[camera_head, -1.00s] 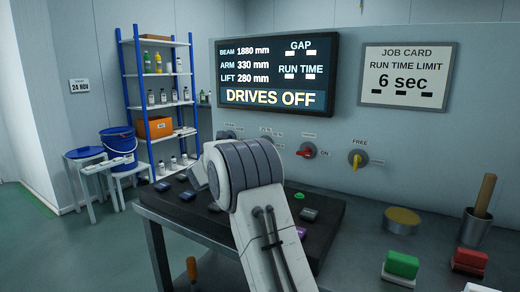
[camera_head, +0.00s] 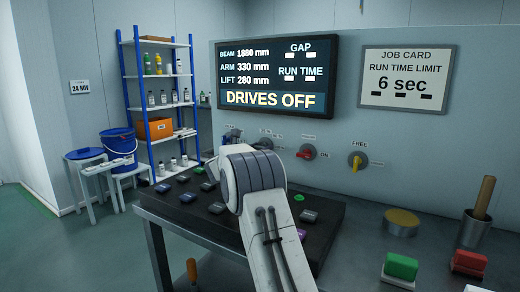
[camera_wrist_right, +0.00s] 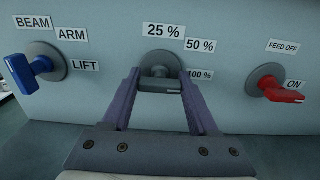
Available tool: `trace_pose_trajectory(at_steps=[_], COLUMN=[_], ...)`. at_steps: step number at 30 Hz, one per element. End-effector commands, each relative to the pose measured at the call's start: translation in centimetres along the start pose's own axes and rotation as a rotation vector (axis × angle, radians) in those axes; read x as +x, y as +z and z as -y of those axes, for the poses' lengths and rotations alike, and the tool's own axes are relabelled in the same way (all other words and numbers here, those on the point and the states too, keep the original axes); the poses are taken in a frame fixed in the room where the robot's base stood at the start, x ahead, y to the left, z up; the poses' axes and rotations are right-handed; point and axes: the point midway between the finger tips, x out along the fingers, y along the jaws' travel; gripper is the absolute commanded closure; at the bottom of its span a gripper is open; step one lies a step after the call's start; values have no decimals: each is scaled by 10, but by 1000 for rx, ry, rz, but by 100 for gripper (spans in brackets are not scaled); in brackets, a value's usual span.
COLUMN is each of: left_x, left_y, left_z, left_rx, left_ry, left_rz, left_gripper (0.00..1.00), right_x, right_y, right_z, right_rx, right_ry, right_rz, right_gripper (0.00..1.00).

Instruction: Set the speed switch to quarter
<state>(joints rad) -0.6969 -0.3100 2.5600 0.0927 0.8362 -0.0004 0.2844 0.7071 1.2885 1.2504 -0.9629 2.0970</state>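The grey speed switch (camera_wrist_right: 160,85) is on the panel in the right wrist view, among the labels 25 %, 50 % and 100 %. Its handle lies level, with a white mark at its right end, on the side of the 100 % label (camera_wrist_right: 201,75). The 25 % label (camera_wrist_right: 163,30) is above it. My right gripper (camera_wrist_right: 160,76) is open, one finger on each side of the handle. I cannot tell whether the fingers touch it. My left gripper is not in view.
A blue selector (camera_wrist_right: 38,68) is left of the speed switch and a red feed switch (camera_wrist_right: 280,90) is right, pointing to ON. A yellow knob (camera_head: 357,161) is further right. The screen (camera_head: 275,75) reads DRIVES OFF. A dark button console (camera_head: 325,213) lies below my arm.

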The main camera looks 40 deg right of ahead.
Motion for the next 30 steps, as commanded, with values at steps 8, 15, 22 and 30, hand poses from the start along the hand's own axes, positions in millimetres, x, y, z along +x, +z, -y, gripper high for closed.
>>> trace_pose_trajectory(at_steps=[8, 15, 22, 30], left_x=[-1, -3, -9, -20], left_y=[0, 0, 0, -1], left_z=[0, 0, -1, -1], left_rx=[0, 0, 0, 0], left_ry=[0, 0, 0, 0], left_rz=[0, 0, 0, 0], left_gripper=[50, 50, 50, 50], right_x=[0, -1, -1, -1], right_y=[0, 0, 1, 1], right_z=[0, 0, -1, -1], right_rx=[-35, -169, -375, -635], right_ry=[-1, -1, -1, -1], right_rz=[0, -1, -1, -1], right_gripper=[96, 96, 96, 96])
